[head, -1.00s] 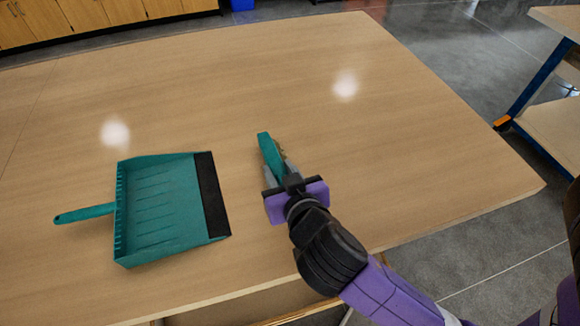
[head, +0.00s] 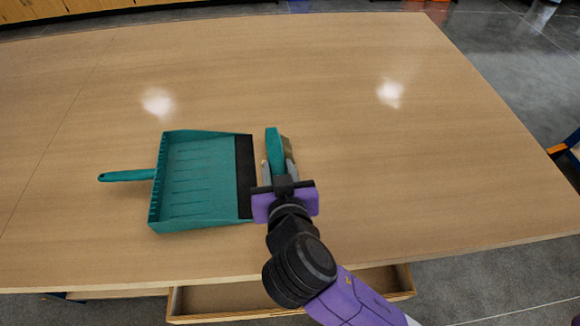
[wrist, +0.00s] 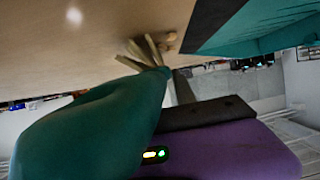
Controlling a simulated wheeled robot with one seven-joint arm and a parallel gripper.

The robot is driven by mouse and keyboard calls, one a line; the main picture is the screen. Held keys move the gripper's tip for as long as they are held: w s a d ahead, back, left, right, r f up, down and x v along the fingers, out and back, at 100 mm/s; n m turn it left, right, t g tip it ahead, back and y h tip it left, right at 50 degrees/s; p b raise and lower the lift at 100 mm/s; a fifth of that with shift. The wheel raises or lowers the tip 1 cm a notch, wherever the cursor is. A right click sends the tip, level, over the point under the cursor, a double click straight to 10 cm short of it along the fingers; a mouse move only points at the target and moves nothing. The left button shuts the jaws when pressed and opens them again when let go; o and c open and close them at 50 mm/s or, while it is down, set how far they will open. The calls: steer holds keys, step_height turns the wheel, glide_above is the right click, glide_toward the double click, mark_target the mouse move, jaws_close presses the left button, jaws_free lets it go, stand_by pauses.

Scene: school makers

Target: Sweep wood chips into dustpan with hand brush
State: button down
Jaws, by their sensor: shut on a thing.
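The teal dustpan (head: 200,180) lies on the table with its handle to the left and its black front lip (head: 244,175) to the right. My gripper (head: 278,172) is shut on the teal hand brush (head: 273,147), just right of the lip. The brush's tan bristles (head: 288,150) face right in the head view. In the wrist view the brush (wrist: 90,130) fills the lower left, and the dustpan (wrist: 245,30) is at the upper right. Small pale wood chips (wrist: 168,40) lie near the bristles and the dustpan's dark lip. Chips are mostly hidden in the head view.
The wooden table top (head: 400,160) is wide and clear to the right and behind. An open drawer (head: 230,298) juts out below the table's front edge. Another bench (head: 568,148) stands off at the right.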

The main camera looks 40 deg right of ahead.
steer(key=shift+w+a+r+b, duration=0.15)
steer(key=shift+w+a, duration=1)
steer(key=shift+a, duration=0.7)
steer(key=shift+w+a+r+b, duration=0.15)
steer(key=shift+w+a, duration=1.05)
steer(key=shift+a, duration=0.6)
steer(key=shift+w+a+r, duration=0.15)
steer(key=shift+w+a, duration=1)
steer(key=shift+a, duration=0.7)
steer(key=shift+w+a+r, duration=0.15)
steer(key=shift+a+r, duration=0.05)
steer(key=shift+d+r+p, duration=0.1)
steer(key=shift+r+p, duration=1.6)
steer(key=shift+r, duration=0.35)
steer(key=shift+r, duration=0.1)
steer(key=shift+r+p, duration=1.85)
steer(key=shift+r, duration=0.55)
